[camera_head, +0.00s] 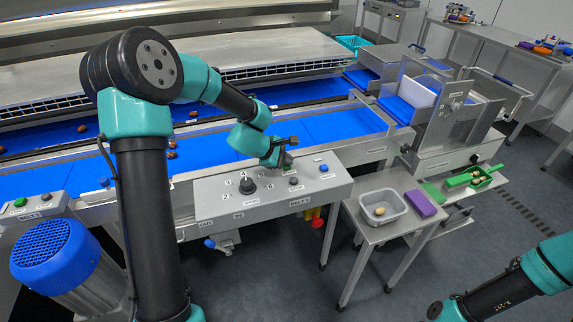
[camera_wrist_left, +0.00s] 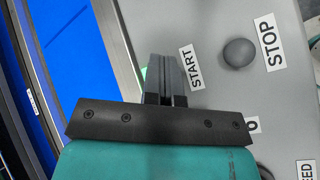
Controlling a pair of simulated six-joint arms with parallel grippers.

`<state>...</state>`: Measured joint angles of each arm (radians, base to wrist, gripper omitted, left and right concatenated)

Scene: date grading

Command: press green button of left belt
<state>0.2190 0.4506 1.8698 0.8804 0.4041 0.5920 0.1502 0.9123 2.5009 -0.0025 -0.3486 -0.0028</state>
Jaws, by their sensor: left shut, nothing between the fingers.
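The grey control panel (camera_head: 215,205) stands in front of the blue belt (camera_head: 335,124), with a black knob and small buttons on it. My left gripper (camera_head: 284,160) is shut and empty over the back right part of this panel. In the left wrist view its fingers (camera_wrist_left: 166,62) point at the panel beside the START label (camera_wrist_left: 192,66). A pale green sliver (camera_wrist_left: 143,73) shows at the fingers' edge; the fingers hide the rest, and I cannot tell if they touch it. A dark grey button (camera_wrist_left: 238,52) sits by the STOP label (camera_wrist_left: 270,44).
Another small panel at the far left has a green button (camera_head: 20,202) and a black button (camera_head: 46,196). A blue button (camera_head: 323,167) is right of my left gripper. A grey bin (camera_head: 368,198) and purple block (camera_head: 420,203) stand on the side table.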

